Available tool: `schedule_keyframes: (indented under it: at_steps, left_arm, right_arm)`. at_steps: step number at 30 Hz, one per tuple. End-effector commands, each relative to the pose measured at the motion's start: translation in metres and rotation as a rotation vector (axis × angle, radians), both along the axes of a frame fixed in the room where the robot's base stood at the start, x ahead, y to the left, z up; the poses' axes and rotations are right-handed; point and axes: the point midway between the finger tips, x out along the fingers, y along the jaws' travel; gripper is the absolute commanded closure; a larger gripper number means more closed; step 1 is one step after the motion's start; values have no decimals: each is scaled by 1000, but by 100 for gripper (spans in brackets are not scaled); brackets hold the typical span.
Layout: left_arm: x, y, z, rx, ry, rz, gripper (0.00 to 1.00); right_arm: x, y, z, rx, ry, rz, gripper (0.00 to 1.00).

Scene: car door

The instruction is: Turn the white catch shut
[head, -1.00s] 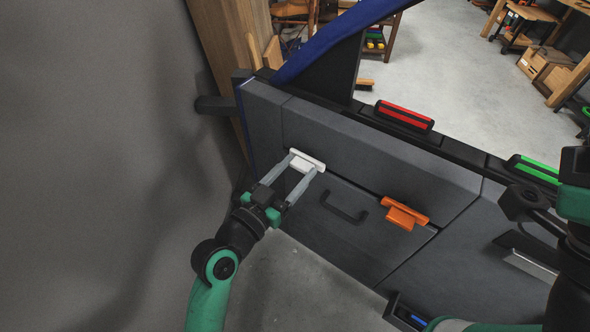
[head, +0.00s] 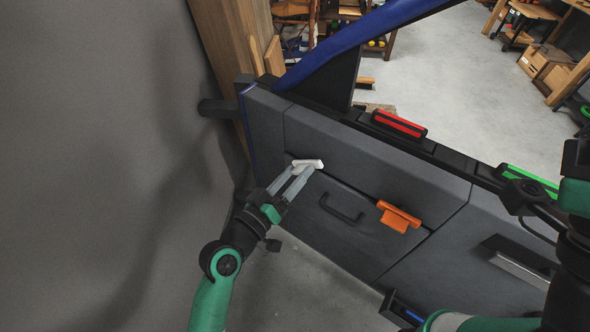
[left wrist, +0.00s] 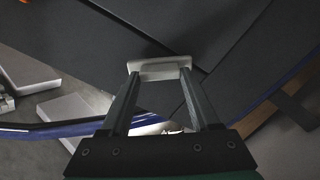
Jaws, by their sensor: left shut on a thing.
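The white catch (head: 308,163) is on the grey door panel (head: 365,158), at the upper left corner of a compartment lid (head: 350,235). It lies nearly level in the head view, while the orange catch (head: 400,216) slants along the lid's top edge. My left gripper (head: 298,175) is shut on the white catch. In the left wrist view the catch (left wrist: 160,69) spans both fingertips (left wrist: 160,82). The fingers hide part of its lower side. My right arm shows at the right edge, but its gripper cannot be made out.
A dark handle (head: 342,208) stands out from the lid between the two catches. A red bar (head: 400,124) and a green bar (head: 528,178) lie along the door's top edge. A wooden post (head: 225,70) stands close behind the door's left end.

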Motion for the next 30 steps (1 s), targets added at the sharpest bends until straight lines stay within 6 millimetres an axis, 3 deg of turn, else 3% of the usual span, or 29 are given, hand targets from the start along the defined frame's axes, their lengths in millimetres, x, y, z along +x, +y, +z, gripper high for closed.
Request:
schedule_keyframes:
  at_steps: [21,30]
  left_arm:
    - [1,2,0,-552,378,0,93]
    - [1,2,-2,-712,487,0,93]
  right_arm:
    - [0,0,35,0,0,0,50]
    - [0,0,43,0,0,0,50]
